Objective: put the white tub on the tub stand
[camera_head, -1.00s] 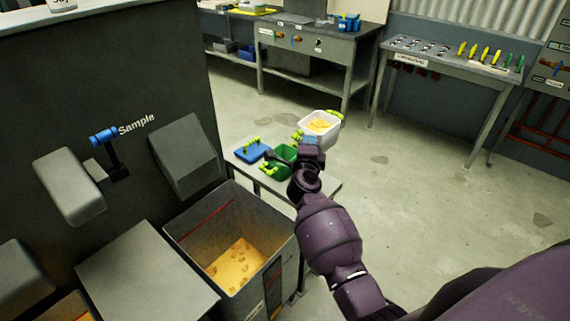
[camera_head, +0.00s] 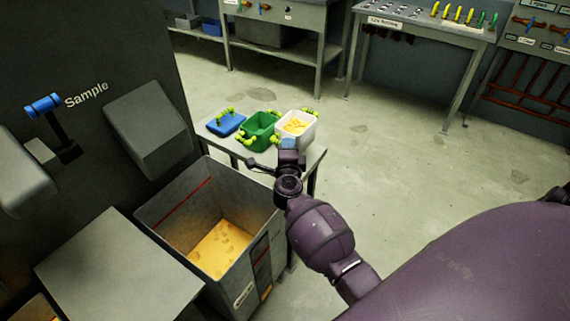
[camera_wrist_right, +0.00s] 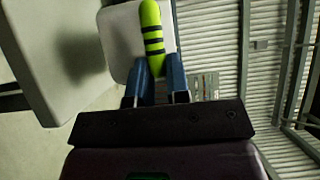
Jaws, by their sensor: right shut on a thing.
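The white tub (camera_head: 297,130) has yellow contents and lime-green handles. It is level at the right end of the small grey tub stand (camera_head: 312,157), beside the green tub (camera_head: 258,131). I cannot tell whether its base touches the stand top. My right gripper (camera_head: 289,146) is at the tub's near side. In the right wrist view its blue fingers (camera_wrist_right: 154,72) are shut on a lime handle with black bands (camera_wrist_right: 151,30), with the white tub wall (camera_wrist_right: 118,38) behind. My left gripper is not in view.
A blue tub or lid (camera_head: 226,124) lies at the stand's left end. A grey bin (camera_head: 160,218) with yellow material stands in front of the stand. A dark machine wall (camera_head: 95,60) rises at left. Open floor (camera_head: 400,150) lies to the right.

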